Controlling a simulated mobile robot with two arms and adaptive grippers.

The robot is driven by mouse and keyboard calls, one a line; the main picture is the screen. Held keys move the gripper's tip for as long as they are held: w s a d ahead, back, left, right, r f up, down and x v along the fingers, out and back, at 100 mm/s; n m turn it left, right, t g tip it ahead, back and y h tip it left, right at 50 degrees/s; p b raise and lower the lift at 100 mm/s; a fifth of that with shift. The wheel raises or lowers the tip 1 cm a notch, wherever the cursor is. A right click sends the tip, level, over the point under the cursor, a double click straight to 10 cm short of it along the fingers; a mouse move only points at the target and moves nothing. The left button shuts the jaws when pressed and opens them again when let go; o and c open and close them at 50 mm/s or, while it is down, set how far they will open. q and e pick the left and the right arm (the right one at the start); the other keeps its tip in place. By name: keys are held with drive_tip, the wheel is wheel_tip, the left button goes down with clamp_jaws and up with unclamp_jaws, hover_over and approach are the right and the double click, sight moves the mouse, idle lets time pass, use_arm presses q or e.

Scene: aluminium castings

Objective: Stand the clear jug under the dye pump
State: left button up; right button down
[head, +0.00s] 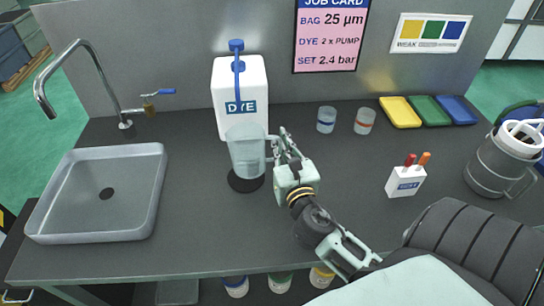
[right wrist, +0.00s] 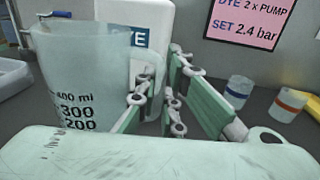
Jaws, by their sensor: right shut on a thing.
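The clear jug (head: 246,152) is upright in front of the white dye bottle (head: 228,84), which has a blue pump (head: 237,58) on top. The jug's base is over the round black pad (head: 243,185); I cannot tell whether it touches it. My right gripper (head: 279,150) is shut on the jug's handle, at the jug's right side. In the right wrist view the jug (right wrist: 85,75) looks empty, its scale facing me, and the gripper (right wrist: 158,95) is at its handle. My left gripper is not in view.
A grey sink (head: 150,200) with a tap (head: 85,48) is on the left. Two small cups (head: 326,120) (head: 364,121) and coloured trays (head: 400,112) stand behind right. A white marker holder (head: 405,182) and a grey jug (head: 490,168) are on the right.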

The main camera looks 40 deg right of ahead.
drive_tip(key=shift+w+a+f+b, duration=0.1)
drive_tip(key=shift+w+f+b, duration=0.2)
drive_tip(key=shift+f, duration=0.6)
drive_tip(key=shift+w+f+b, duration=0.25)
drive_tip(key=shift+w+f, duration=0.1)
drive_tip(key=shift+f, duration=0.5)
drive_tip(key=shift+w+a+f+b, duration=0.1)
drive_tip(key=shift+w+f+b, duration=0.2)
drive_tip(key=shift+f, duration=0.6)
drive_tip(key=shift+f, duration=0.2)
drive_tip(key=c, duration=1.9)
unclamp_jaws()
drive_tip(key=shift+o, duration=0.2)
drive_tip(key=shift+r, duration=0.1)
